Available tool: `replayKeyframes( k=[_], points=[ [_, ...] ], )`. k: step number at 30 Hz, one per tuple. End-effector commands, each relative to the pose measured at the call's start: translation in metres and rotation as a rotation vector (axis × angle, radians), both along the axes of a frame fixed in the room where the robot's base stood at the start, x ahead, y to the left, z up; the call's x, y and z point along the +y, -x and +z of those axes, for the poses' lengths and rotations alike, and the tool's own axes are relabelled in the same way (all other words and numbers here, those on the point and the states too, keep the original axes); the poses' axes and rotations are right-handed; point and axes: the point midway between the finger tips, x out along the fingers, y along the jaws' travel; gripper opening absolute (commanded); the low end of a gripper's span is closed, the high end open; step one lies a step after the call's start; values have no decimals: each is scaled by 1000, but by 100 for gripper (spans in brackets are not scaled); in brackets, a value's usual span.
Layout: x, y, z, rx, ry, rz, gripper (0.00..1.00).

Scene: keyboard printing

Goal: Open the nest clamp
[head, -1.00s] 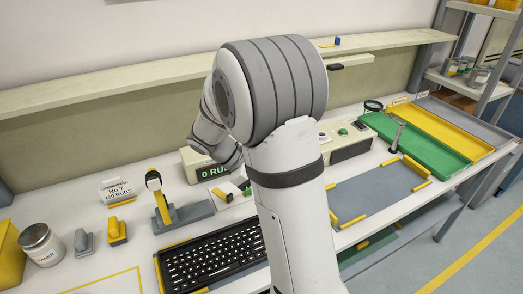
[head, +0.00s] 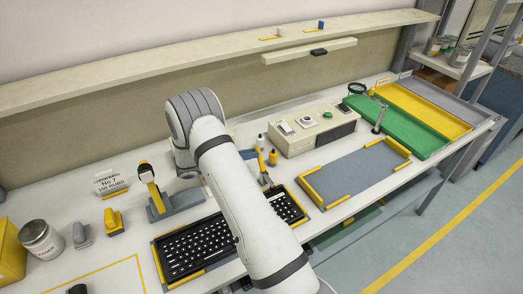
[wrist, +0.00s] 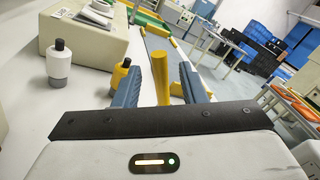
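The black keyboard (head: 198,247) lies in the nest, a dark tray with yellow edge strips (head: 160,268). My gripper (head: 262,178) is at the nest's far right side, partly hidden behind my forearm in the head view. In the wrist view, my gripper's two blue fingers (wrist: 161,88) are apart, with an upright yellow post, seemingly the clamp handle (wrist: 162,92), showing between them. I cannot tell whether either finger touches it. The clamp's base is hidden.
A white-grey bottle with black cap (wrist: 58,65) and a yellow bottle (wrist: 122,72) stand close beside my gripper. A beige box (head: 312,130) stands behind. A yellow-cornered grey mat (head: 355,178) lies empty to the right.

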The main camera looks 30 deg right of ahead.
Motion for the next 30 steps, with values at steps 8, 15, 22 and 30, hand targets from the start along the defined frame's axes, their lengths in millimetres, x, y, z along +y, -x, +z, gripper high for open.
replayKeyframes(
  k=[8, 15, 22, 30],
  points=[
    [-42, 8, 2, 0, -1, -3, 38],
    [-52, 10, 0, -2, -2, -2, 38],
    [-52, 10, 0, -2, -2, -2, 33],
    [-52, 10, 0, -2, -1, -3, 11]
  ],
)
